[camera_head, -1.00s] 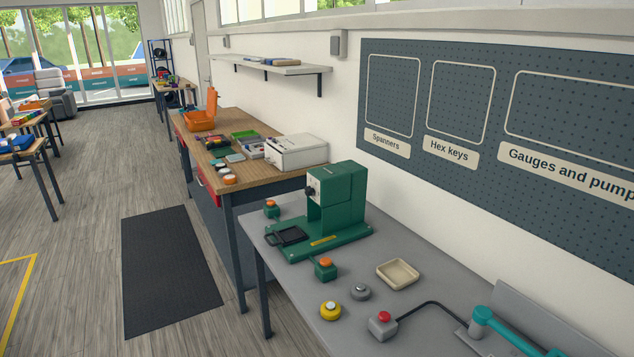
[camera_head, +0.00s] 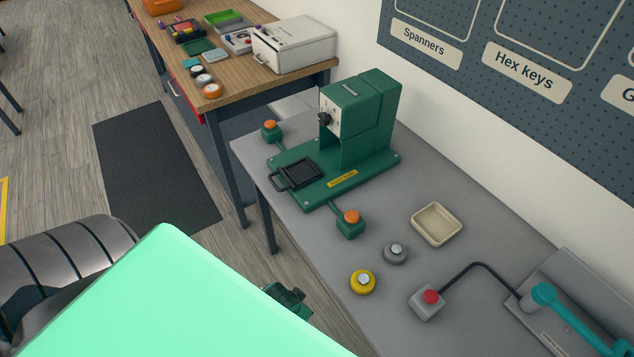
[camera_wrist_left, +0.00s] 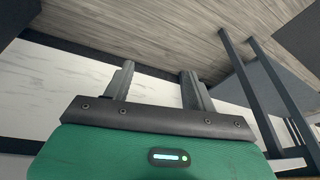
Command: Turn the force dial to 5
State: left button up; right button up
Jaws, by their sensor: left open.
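A green press (camera_head: 362,115) stands on the grey bench in the head view. A black dial knob (camera_head: 324,119) sits on its pale front plate. The plate's markings are too small to read, so I cannot tell the dial's setting. The press does not show there. In the head view my left arm fills the lower left, short of the bench and well apart from the dial. My right gripper is not in view.
Orange-topped green buttons (camera_head: 351,217) flank the press base. A beige tray (camera_head: 436,224), a grey knob (camera_head: 395,252), a yellow button (camera_head: 362,281) and a red-button box (camera_head: 428,300) lie on the bench (camera_head: 318,245). A teal-handled tool (camera_head: 565,315) is at right. A wooden bench (camera_head: 220,85) stands behind.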

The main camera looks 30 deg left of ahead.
pick_arm(q)
notch_tip(320, 180, up, 10)
jog(key=w+f+t, duration=0.1)
jog(key=m+t+h+p, duration=0.1)
jog(key=t+h+p, duration=0.1)
jog(key=t+h, duration=0.75)
send_near(321, 120)
jog(key=w+d, duration=0.1)
jog(key=w, duration=0.1)
jog(key=w+d+t+y+p, duration=0.1)
jog(key=w+d, duration=0.1)
jog(key=w, duration=0.1)
jog(key=w+d+t+y+p, duration=0.1)
jog(key=w, duration=0.1)
jog(key=shift+w+d+f, duration=0.2)
jog(key=shift+d+f, duration=0.2)
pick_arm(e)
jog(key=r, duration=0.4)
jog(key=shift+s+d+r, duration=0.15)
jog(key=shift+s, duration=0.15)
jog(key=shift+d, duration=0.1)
pick_arm(q)
jog(key=c, duration=1)
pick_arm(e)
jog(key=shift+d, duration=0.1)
